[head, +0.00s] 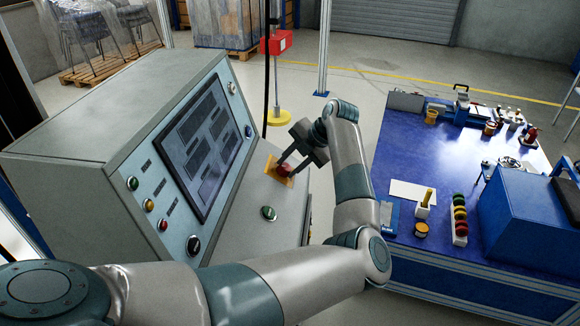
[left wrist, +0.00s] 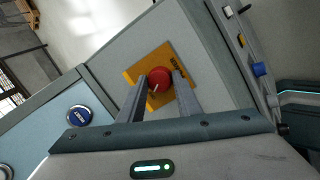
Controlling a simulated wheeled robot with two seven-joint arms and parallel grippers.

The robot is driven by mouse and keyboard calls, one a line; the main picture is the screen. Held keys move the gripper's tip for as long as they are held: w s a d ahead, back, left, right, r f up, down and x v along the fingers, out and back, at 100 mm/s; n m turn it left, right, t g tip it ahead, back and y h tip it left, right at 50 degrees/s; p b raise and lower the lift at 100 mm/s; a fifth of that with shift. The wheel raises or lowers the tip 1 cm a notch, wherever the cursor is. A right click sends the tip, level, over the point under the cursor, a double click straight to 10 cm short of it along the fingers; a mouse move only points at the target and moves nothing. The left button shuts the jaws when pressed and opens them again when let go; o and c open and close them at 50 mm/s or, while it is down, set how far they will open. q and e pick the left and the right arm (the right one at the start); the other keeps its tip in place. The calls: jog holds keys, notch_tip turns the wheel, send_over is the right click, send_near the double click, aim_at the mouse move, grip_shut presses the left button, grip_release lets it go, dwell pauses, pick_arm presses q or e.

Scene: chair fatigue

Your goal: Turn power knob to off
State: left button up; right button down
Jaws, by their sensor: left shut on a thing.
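A red knob (head: 287,170) sits on a yellow plate (head: 272,167) on the console's sloped lower panel. In the left wrist view the red knob (left wrist: 159,79) has a pale pointer mark slanting across it, on the yellow plate (left wrist: 135,74) with dark lettering. My left gripper (head: 285,166) reaches down to it from the upper right. In the left wrist view the fingers of my left gripper (left wrist: 160,88) stand on either side of the knob, shut on it. The knob's underside is hidden. My right gripper is not in view.
A green button (head: 268,213) is on the same panel, nearer me. The console's upright face holds a dark screen (head: 200,145), several coloured buttons and a black knob (head: 193,245). A blue workbench (head: 440,250) with tools stands to the right of my arm.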

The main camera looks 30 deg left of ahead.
pick_arm(q)
jog(key=o, duration=1)
jog(key=shift+v, duration=0.85)
jog(key=b+v, duration=0.3)
jog(key=v, duration=1.2)
jog(key=shift+d+r, duration=0.1)
jog(key=shift+r, duration=0.25)
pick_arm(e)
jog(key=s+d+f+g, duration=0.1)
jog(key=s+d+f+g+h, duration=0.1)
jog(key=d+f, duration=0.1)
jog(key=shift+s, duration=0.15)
pick_arm(q)
jog(key=shift+d, duration=0.15)
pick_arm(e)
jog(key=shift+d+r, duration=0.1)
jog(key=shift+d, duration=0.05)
